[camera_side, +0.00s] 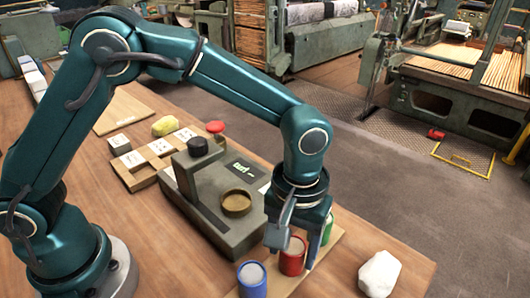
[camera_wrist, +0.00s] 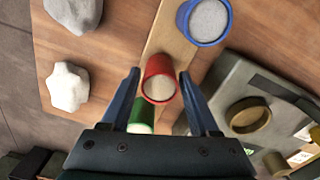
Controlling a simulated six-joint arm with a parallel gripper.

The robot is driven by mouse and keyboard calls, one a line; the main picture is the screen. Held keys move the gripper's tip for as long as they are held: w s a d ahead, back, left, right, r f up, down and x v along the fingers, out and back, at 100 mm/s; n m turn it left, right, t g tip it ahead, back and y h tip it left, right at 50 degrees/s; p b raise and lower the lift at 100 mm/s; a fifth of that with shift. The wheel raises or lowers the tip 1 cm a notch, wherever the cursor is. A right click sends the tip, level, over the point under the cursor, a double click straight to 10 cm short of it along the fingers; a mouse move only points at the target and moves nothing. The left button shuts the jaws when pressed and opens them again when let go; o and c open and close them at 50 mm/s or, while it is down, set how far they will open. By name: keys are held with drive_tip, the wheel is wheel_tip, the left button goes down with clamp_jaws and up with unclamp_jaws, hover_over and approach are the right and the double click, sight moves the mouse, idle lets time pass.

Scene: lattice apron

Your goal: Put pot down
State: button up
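The red pot (camera_wrist: 158,81), filled with something pale, sits between the two fingers of my gripper (camera_wrist: 160,74). In the side view, my gripper (camera_side: 298,250) points down with a finger on each side of the red pot (camera_side: 292,256). The pot looks upright and at or very near the wooden strip (camera_wrist: 168,35). The fingers are close to its sides, and I cannot tell whether they press on it.
A blue pot (camera_side: 252,280) and a green pot (camera_side: 328,229) stand on either side of the red one. A grey machine with a brass cup (camera_side: 236,203) is close by. A white lump (camera_side: 380,274) lies near the table edge; a grey lump (camera_wrist: 75,12) shows too.

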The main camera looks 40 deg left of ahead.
sight(294, 246)
drive_tip(key=shift+o, duration=0.6)
wheel_tip(294, 246, up, 11)
drive_tip(key=s+a+r+m+t, duration=0.1)
drive_tip(key=s+a+r+t, duration=0.1)
drive_tip(key=a+r, duration=0.5)
drive_tip(key=s+a+f+m+t, duration=0.2)
drive_tip(key=s+a+f, duration=0.3)
drive_tip(key=s+a, duration=0.3)
drive_tip(key=shift+a+f+t, duration=0.35)
drive_tip(key=shift+a+t, duration=0.4)
drive_tip(key=shift+t, duration=0.05)
